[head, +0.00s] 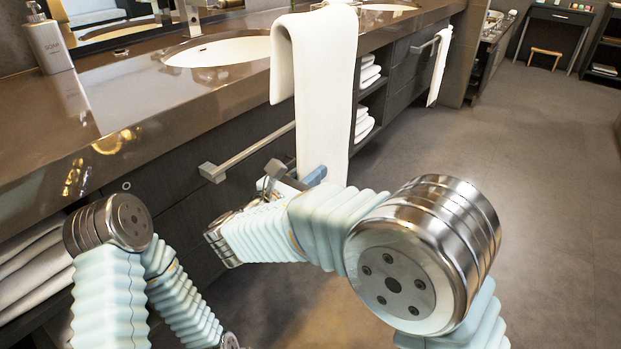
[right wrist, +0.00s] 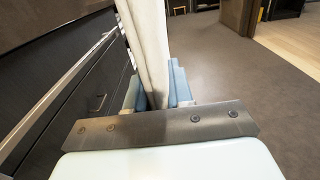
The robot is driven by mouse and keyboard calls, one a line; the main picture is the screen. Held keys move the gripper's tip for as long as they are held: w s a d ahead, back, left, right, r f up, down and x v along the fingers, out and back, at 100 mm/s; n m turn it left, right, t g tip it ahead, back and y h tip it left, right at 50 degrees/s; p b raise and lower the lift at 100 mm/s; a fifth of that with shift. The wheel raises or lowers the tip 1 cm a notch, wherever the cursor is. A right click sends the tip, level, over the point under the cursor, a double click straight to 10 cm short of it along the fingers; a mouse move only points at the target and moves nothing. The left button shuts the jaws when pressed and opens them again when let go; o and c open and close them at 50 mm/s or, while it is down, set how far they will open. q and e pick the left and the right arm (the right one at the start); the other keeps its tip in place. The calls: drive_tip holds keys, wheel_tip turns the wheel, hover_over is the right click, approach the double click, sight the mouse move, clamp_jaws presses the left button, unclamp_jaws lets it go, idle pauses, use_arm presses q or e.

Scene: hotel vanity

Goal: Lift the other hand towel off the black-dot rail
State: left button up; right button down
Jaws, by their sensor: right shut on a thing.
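The white hand towel (head: 322,100) hangs folded over, with its top fold above the counter level, higher than the rail. My right gripper (head: 293,181) is shut on its lower part; in the right wrist view the towel (right wrist: 151,45) runs up between the two blue fingers (right wrist: 157,88). The metal rail (head: 245,152) on the near cabinet front passes behind the towel, and its near part is bare. A small black dot in a pale ring (head: 126,186) is on the cabinet left of the rail. My left arm shows at lower left; its gripper is out of view.
The brown vanity counter (head: 130,100) carries a soap bottle (head: 48,42) and a sink (head: 220,51). Another white towel (head: 439,66) hangs on a farther rail (head: 420,47). Folded towels (head: 364,125) lie on an open shelf. The grey floor at right is clear.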

sight(311, 155)
wheel_tip(311, 155, up, 4)
drive_tip(key=shift+r+p, duration=0.25)
drive_tip(key=shift+p, duration=0.85)
drive_tip(key=s+d+b, duration=0.1)
drive_tip(key=s+d, duration=0.7)
drive_tip(key=d, duration=0.3)
drive_tip(key=shift+s+d+f, duration=0.15)
drive_tip(key=shift+f, duration=0.15)
